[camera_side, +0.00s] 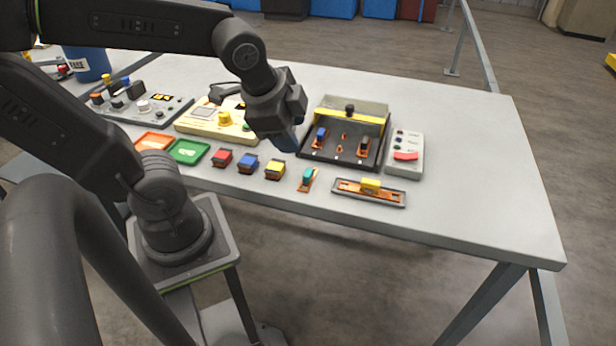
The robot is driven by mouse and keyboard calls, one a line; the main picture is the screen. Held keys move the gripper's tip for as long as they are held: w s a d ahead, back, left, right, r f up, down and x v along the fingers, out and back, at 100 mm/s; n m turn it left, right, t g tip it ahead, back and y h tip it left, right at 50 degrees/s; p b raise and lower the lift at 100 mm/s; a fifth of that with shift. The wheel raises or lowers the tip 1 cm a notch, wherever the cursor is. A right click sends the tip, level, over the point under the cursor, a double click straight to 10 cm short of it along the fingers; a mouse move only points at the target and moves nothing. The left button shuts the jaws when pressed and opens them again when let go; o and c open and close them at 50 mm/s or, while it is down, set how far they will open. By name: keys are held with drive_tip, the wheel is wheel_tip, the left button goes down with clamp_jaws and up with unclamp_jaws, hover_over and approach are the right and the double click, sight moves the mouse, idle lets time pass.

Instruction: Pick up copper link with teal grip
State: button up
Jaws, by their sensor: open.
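The copper link with teal grip (307,178) lies on the grey table near its front edge. Its teal block sits on top of a short copper strip. It stands between a yellow block and a grey tray. My gripper (289,140) is above the table, behind and slightly left of the link, apart from it. It points down and looks empty; its fingertips are small and dark in this view, and the jaws are open.
A black-framed fixture (350,130) with a yellow bar stands behind the link. A grey tray (368,193) holding a copper link with yellow grip lies to the right. Red (221,158), blue (248,163) and yellow (275,169) blocks stand left. The table's right side is clear.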

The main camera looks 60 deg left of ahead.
wheel_tip(320, 180, down, 3)
drive_tip(key=w+a+m+y, duration=0.1)
drive_tip(key=w+a+m, duration=0.15)
drive_tip(key=m, duration=0.55)
drive_tip(key=m+g+y, duration=0.1)
drive_tip(key=m+g, duration=0.1)
drive_tip(key=m, duration=0.9)
approach(307, 173)
drive_tip(key=x, duration=0.9)
drive_tip(key=shift+f, duration=0.15)
drive_tip(key=shift+c, duration=0.2)
drive_tip(key=c, duration=0.8)
